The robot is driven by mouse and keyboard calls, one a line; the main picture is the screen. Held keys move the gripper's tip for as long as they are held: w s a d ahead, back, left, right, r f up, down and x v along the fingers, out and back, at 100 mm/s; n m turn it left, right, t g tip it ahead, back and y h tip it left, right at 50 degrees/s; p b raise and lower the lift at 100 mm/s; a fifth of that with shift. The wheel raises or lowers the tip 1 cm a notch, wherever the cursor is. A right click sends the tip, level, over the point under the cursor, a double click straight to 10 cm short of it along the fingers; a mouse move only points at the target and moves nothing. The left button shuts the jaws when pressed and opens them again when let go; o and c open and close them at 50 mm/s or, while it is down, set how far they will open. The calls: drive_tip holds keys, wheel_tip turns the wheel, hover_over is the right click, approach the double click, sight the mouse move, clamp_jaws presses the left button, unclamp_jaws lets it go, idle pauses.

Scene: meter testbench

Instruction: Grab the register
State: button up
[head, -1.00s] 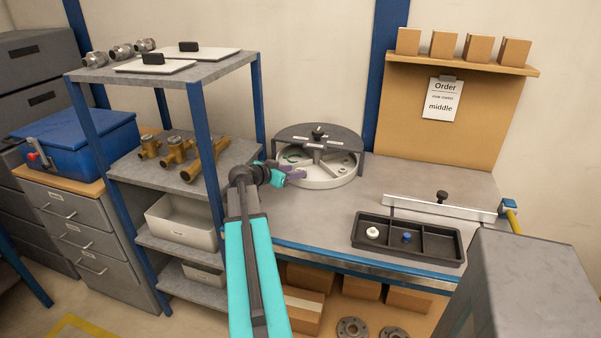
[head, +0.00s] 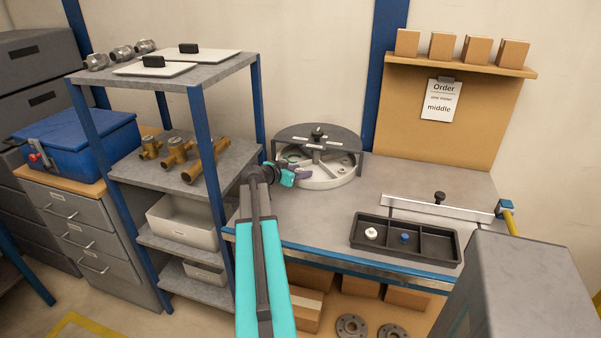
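A round white dish with compartments (head: 333,183) stands on the bench, its back half under a dark grey cover (head: 345,139). I cannot make out a register for sure; the gripper hides part of the left compartment.
A black tray (head: 432,249) holds a white and a blue piece, with its right compartment empty. A metal rail (head: 440,210) lies behind it. A shelf rack (head: 204,120) with brass fittings stands close left of my arm. An order sheet (head: 442,100) reads "middle". The bench centre is clear.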

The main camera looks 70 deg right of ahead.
idle(0.4)
drive_tip(key=c, duration=0.7)
drive_tip(key=shift+r, duration=0.15)
drive_tip(key=shift+r+b, duration=0.65)
drive_tip(key=shift+r, duration=0.7)
drive_tip(key=shift+a+r, duration=0.25)
drive_tip(key=shift+r, duration=0.05)
drive_tip(key=a+b, duration=0.1)
drive_tip(key=a, duration=0.3)
drive_tip(key=a+b, duration=0.1)
drive_tip(key=a, duration=0.4)
drive_tip(key=a+r+b, duration=0.1)
drive_tip(key=a, duration=0.3)
drive_tip(key=shift+s+a, duration=0.3)
drive_tip(key=shift+s, duration=0.05)
drive_tip(key=shift+a+r+b, duration=0.2)
drive_tip(key=shift+a+b, duration=0.15)
drive_tip(key=shift+a, duration=0.65)
